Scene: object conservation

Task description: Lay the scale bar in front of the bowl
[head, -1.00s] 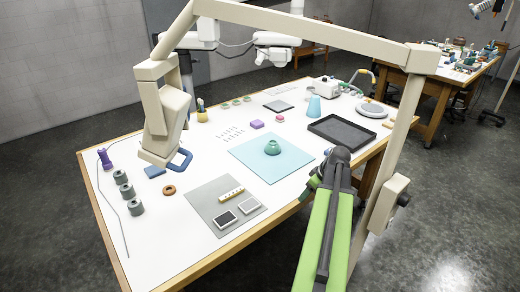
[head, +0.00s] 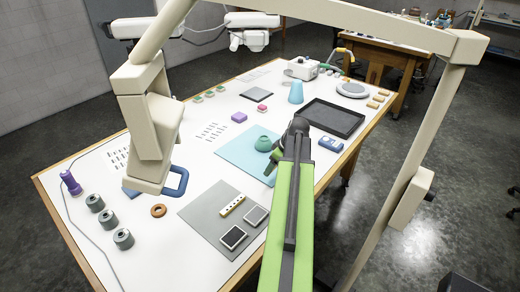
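The scale bar (head: 232,206) is a short cream strip with dark dots. It lies flat on the grey mat (head: 198,214). The bowl (head: 263,144) is small and teal-green and sits on the light blue mat (head: 232,150). My gripper (head: 272,166), dark at the end of my green arm, shows small in front of the bowl in the picture, up and to the right of the scale bar. It is apart from the bar. My arm covers part of the blue mat. The fingers are too small to tell open from shut.
Two small framed plates, one dark (head: 232,237) and one light (head: 255,215), lie beside the bar. A black tray (head: 334,118), a blue device (head: 331,144) and a light blue cone (head: 296,92) stand farther back. A beige lamp-like arm (head: 150,120) stands over the table's left side.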

